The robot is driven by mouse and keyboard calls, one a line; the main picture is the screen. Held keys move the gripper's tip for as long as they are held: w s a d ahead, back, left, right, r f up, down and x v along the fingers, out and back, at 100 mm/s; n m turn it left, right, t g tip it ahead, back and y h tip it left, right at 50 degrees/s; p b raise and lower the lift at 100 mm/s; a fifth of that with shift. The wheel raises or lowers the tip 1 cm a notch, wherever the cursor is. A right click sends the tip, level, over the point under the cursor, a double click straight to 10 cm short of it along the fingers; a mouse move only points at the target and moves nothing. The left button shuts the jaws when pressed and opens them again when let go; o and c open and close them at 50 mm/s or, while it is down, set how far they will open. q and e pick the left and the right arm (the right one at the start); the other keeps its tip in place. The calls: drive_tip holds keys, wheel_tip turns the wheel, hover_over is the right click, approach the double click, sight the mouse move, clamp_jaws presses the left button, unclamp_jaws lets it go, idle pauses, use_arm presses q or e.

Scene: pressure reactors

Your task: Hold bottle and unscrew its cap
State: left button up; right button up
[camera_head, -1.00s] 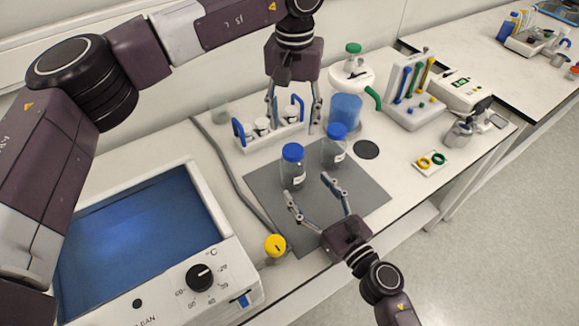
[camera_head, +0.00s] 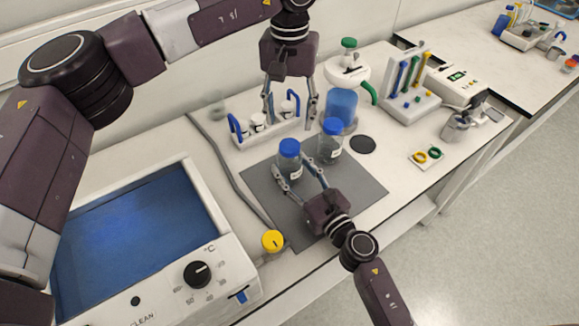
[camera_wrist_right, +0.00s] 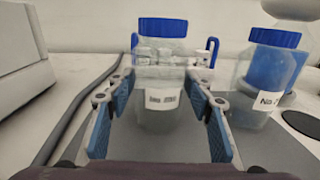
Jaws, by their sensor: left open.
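A clear bottle with a blue cap (camera_head: 289,148) stands upright on the grey mat (camera_head: 355,193). A second blue-capped bottle (camera_head: 330,146) stands to its right. My right gripper (camera_head: 293,176) is low at the first bottle, its open fingers on either side of the lower body. In the right wrist view this labelled bottle (camera_wrist_right: 160,100) stands between the blue-padded fingers, and whether they touch it is unclear. The second bottle (camera_wrist_right: 265,85) is outside them at the right. My left gripper (camera_head: 290,118) is open and empty, pointing down above and behind the first bottle.
A white rack (camera_head: 262,137) with blue handles stands behind the mat, close below my left gripper. A pipette stand (camera_head: 410,105) is at right. The mat's front right is clear.

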sight(290, 145)
clamp_jaws()
use_arm(q)
drive_tip(key=m, duration=0.4)
drive_tip(key=shift+f, duration=0.15)
drive_tip(key=shift+m, duration=0.3)
wheel_tip(290, 145, down, 8)
drive_tip(key=shift+r, duration=0.15)
